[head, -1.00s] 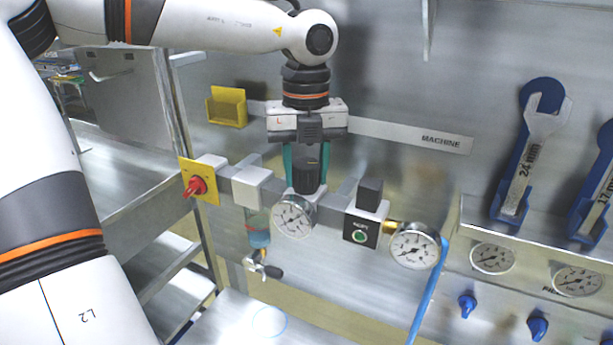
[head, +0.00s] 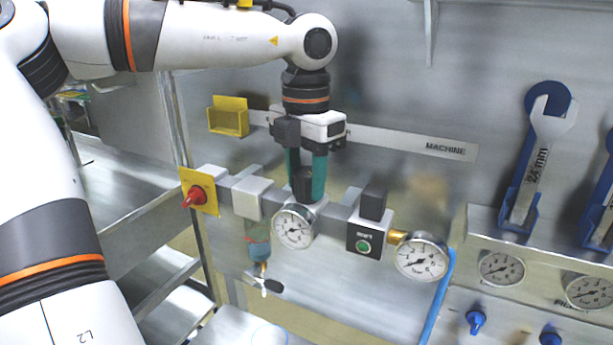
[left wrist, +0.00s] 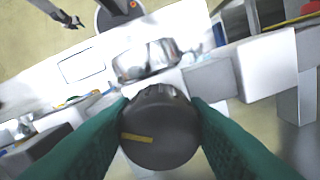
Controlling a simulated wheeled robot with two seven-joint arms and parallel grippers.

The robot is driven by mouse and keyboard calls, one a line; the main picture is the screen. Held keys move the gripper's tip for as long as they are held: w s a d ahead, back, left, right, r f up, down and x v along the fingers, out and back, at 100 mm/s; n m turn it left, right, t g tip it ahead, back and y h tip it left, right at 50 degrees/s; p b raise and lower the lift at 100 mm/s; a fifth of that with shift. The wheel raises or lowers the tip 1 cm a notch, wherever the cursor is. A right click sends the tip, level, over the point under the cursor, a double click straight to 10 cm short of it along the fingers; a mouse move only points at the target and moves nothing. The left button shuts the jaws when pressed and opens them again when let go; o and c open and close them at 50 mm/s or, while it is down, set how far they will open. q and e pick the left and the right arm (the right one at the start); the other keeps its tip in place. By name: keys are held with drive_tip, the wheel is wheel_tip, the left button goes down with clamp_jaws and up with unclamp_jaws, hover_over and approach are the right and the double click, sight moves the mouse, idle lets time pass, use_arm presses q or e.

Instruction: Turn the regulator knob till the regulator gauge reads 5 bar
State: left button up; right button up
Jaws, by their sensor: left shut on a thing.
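The regulator knob is a black ribbed cap with a yellow mark; it shows in the left wrist view (left wrist: 158,130) and, partly hidden by the fingers, in the head view (head: 303,185). My left gripper (head: 305,178) comes down from above and is shut on the knob, with a green finger on each side. The regulator gauge (head: 294,227) is a round white dial just below the knob. Its needle is too small to read surely. My right gripper is not in view.
A red rotary switch on a yellow plate (head: 201,193) is left of the regulator. A black block with a green button (head: 364,246) and a second gauge (head: 421,259) are to its right. A 24 mm wrench (head: 537,160) hangs at the right. A yellow bin (head: 229,117) hangs behind.

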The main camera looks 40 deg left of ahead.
sight(305, 171)
use_arm(q)
drive_tip(key=shift+a+r+m, duration=0.1)
drive_tip(key=shift+m, duration=2.2)
drive_tip(key=o, duration=1)
drive_tip(key=shift+r, duration=0.25)
wheel_tip(305, 171, up, 12)
drive_tip(key=shift+f+b, duration=0.25)
drive_tip(key=shift+b, duration=0.6)
